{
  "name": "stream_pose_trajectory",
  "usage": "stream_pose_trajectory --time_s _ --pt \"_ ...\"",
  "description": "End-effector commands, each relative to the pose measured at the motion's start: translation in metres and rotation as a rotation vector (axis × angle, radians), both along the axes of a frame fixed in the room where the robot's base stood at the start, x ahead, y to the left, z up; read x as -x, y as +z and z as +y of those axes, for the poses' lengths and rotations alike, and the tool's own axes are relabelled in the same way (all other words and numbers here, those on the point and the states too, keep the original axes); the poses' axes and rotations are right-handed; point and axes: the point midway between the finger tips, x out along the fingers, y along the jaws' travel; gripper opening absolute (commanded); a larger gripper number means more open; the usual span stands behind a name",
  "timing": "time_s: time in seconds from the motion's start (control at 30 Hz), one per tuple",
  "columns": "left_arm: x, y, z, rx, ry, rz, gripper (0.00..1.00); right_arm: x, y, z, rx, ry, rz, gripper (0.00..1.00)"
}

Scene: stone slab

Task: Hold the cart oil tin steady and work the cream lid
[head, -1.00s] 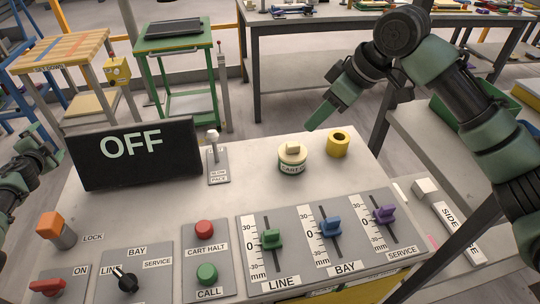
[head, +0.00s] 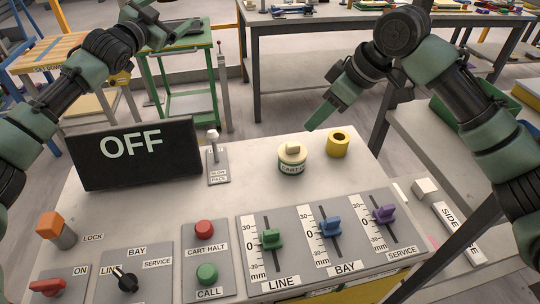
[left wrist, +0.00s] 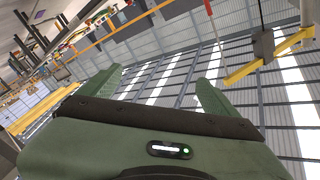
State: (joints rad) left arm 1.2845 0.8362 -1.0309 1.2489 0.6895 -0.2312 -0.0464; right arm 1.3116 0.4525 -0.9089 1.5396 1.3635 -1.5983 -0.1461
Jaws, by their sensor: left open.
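The cart oil tin (head: 292,165) stands upright on the stone slab, right of the middle in the head view. Its cream lid (head: 292,153), with a raised block on top, sits on it. My right gripper (head: 319,117) hangs above and behind the tin, apart from it; its fingers overlap from this side, so its opening does not show. The left wrist view shows the left gripper (left wrist: 158,85) open and empty, facing the wall and roof structure.
The black OFF display (head: 134,178) and a small lever (head: 214,150) are to the left. Sliders, buttons (head: 205,229) and knobs fill the front. Bare slab lies around the tin.

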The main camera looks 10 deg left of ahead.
Motion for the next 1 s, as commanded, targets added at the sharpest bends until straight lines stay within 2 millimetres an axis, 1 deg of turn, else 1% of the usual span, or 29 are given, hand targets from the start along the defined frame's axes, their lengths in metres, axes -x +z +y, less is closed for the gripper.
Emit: stream_pose_trajectory --time_s 0.03,0.07,0.1,0.17,0.2,0.27,0.3,0.37,0.4,0.47,0.5,0.57,0.63,0.7,0.8,0.9,1.0 --pt "0.005 0.012 -0.031 0.019 -0.058 0.004 0.91 0.0 0.0 0.0 0.0 0.0 0.0 0.36" --pt "0.008 0.015 -0.048 0.031 -0.091 0.012 0.91 0.0 0.0 0.0 0.0 0.0 0.0 0.36" --pt "0.013 0.017 -0.071 0.046 -0.136 0.029 0.91 0.0 0.0 0.0 0.0 0.0 0.0 0.36" --pt "0.023 0.016 -0.106 0.068 -0.206 0.06 0.91 0.0 0.0 0.0 0.0 0.0 0.0 0.36" --pt "0.031 0.008 -0.128 0.083 -0.249 0.09 0.91 0.0 0.0 0.0 0.0 0.0 0.0 0.36" --pt "0.043 -0.007 -0.159 0.106 -0.31 0.144 0.91 0.0 0.0 0.0 0.0 0.0 0.0 0.36" --pt "0.052 -0.021 -0.177 0.123 -0.346 0.183 0.91 0.0 0.0 0.0 0.0 0.0 0.0 0.36" --pt "0.066 -0.044 -0.202 0.149 -0.396 0.246 0.91 0.0 0.0 0.0 0.0 0.0 0.0 0.36" --pt "0.076 -0.061 -0.216 0.166 -0.423 0.29 0.91 0.0 0.0 0.0 0.0 0.0 0.0 0.36" --pt "0.091 -0.087 -0.236 0.191 -0.461 0.357 0.91 0.0 0.0 0.0 0.0 0.0 0.0 0.36" --pt "0.103 -0.105 -0.247 0.208 -0.484 0.403 0.91 0.0 0.0 0.0 0.0 0.0 0.0 0.36" --pt "0.121 -0.132 -0.263 0.233 -0.514 0.471 0.91 0.0 0.0 0.0 0.0 0.0 0.0 0.36" --pt "0.143 -0.162 -0.278 0.259 -0.545 0.546 0.91 0.0 0.0 0.0 0.0 0.0 0.0 0.36" --pt "0.166 -0.189 -0.288 0.283 -0.568 0.612 0.91 0.0 0.0 0.0 0.0 0.0 0.0 0.36" --pt "0.195 -0.222 -0.294 0.304 -0.589 0.677 0.91 0.0 0.0 0.0 0.0 0.0 0.0 0.36" --pt "0.216 -0.245 -0.289 0.307 -0.598 0.701 0.91 0.0 0.0 0.0 0.0 0.0 0.0 0.36" --pt "0.228 -0.257 -0.285 0.301 -0.601 0.704 0.91 0.0 0.0 0.0 0.0 0.0 0.0 0.36"
